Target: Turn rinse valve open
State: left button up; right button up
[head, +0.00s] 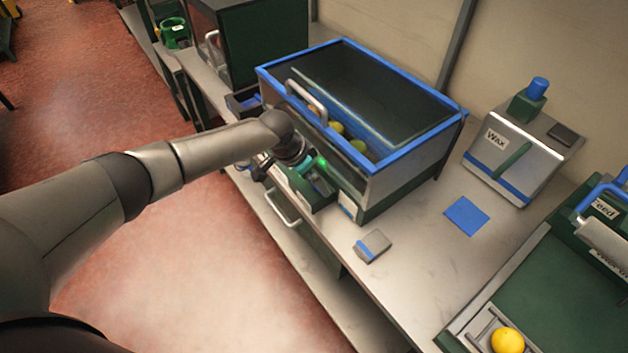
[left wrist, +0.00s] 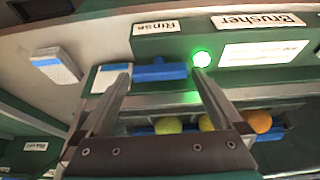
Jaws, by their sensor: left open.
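The rinse valve has a blue bar handle (left wrist: 160,72), seen in the left wrist view below the "Rinse" label (left wrist: 157,28) on the machine's front panel. The handle lies crosswise in the picture. My left gripper (left wrist: 158,78) is open, with one finger at each end of the handle. I cannot tell whether the fingers touch it. In the head view my left gripper (head: 306,175) is at the front of the blue-rimmed brusher bin (head: 395,158), and the arm and gripper mostly hide the valve. My right gripper is not in view.
A green light (left wrist: 201,58) glows beside the handle, near the "Brusher" label (left wrist: 258,20). Yellow and orange fruit (left wrist: 258,121) lie in the machine. A grey-and-blue block (head: 372,246) sits on the bench, with a blue square (head: 466,216) and Wax unit (head: 520,160) further right.

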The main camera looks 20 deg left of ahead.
pick_arm(q)
jog(key=shift+w+d+f, duration=0.15)
jog(key=shift+f, duration=0.35)
jog(key=c, duration=1.1)
